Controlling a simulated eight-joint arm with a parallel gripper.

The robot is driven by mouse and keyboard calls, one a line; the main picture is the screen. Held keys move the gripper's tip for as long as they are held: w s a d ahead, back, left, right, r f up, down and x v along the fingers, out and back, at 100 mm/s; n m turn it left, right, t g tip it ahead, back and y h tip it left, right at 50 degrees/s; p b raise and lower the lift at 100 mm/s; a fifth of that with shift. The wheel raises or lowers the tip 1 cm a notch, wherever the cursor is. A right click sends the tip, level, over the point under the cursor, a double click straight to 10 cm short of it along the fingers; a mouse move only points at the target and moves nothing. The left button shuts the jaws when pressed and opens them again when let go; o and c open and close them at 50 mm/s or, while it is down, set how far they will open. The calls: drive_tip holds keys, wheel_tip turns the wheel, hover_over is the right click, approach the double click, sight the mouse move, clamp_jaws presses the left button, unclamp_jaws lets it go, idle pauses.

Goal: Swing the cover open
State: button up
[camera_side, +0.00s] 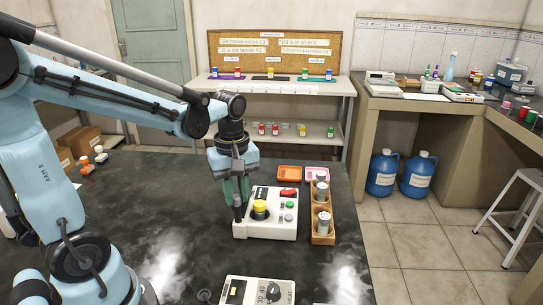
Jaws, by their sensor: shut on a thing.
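A white control box (266,228) stands on the dark bench. It carries a yellow knob (260,206) on a dark base, small green buttons (290,206) and a red part (289,192) at its far right. My gripper (239,207) points down at the box's left end, to the left of the yellow knob. Its fingers are shut on a small dark part there, largely hidden by the fingers. I cannot make out a cover for certain, nor whether the held part belongs to one.
A wooden rack (323,238) with grey-topped containers stands close at the box's right. Orange (289,174) and pink (317,173) trays lie behind. A white device with a dial (258,291) sits at the front.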

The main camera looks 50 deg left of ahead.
drive_tip(key=shift+o, duration=1)
drive_tip(key=shift+c, duration=1)
drive_tip(key=n, duration=1.2)
drive_tip(key=o, duration=1.4)
drive_tip(key=shift+r, duration=3.5)
